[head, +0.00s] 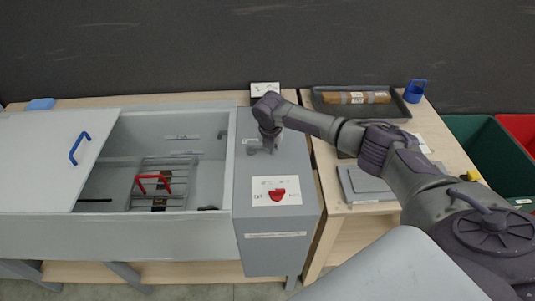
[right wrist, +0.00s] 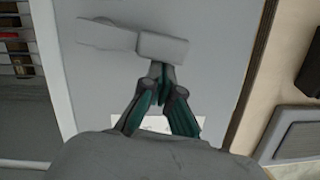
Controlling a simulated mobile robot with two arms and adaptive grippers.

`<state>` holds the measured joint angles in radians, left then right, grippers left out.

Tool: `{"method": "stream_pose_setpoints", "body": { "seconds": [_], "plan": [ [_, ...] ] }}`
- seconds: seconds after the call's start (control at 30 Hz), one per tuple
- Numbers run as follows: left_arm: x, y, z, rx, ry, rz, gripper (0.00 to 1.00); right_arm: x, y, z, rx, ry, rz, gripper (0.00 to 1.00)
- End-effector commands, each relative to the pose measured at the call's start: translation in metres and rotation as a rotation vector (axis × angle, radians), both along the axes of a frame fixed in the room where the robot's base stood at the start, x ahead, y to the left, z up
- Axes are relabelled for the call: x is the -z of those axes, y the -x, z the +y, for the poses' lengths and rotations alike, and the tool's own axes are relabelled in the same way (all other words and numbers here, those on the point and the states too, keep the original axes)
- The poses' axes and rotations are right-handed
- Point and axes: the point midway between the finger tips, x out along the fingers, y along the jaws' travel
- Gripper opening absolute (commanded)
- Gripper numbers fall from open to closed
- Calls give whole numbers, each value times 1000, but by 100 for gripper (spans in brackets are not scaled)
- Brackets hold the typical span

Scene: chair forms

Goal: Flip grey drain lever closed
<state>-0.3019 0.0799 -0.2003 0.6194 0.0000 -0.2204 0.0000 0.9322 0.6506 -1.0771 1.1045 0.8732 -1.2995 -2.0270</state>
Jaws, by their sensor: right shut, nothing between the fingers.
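The grey drain lever (head: 254,150) is on the grey panel top to the right of the basin, partly hidden by my right arm in the head view. In the right wrist view the lever (right wrist: 108,35) lies across the panel, with its thicker block end to the right. My right gripper (head: 270,147) points down at the panel; in the right wrist view its fingertips (right wrist: 161,70) are together and empty, close to the lever's block end. I cannot tell whether they touch it. My left gripper is not in view.
A red knob (head: 277,195) sits on a white label in front of the lever. The basin (head: 200,130) has a sliding lid with a blue handle (head: 79,148) and holds a rack with a red handle (head: 153,183). A dark tray (head: 330,107) with a brown package stands at right.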

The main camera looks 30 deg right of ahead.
Motion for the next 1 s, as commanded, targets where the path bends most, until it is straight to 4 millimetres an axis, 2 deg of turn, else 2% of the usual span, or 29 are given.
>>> {"method": "stream_pose_setpoints", "body": {
  "seconds": [0.4, 1.0],
  "plan": [
    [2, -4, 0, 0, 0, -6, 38, 0, -7, -10, 2, 0, -1, 0],
    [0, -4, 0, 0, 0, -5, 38, -3, -9, -12, 5, 4, -6, 0]
  ]
}}
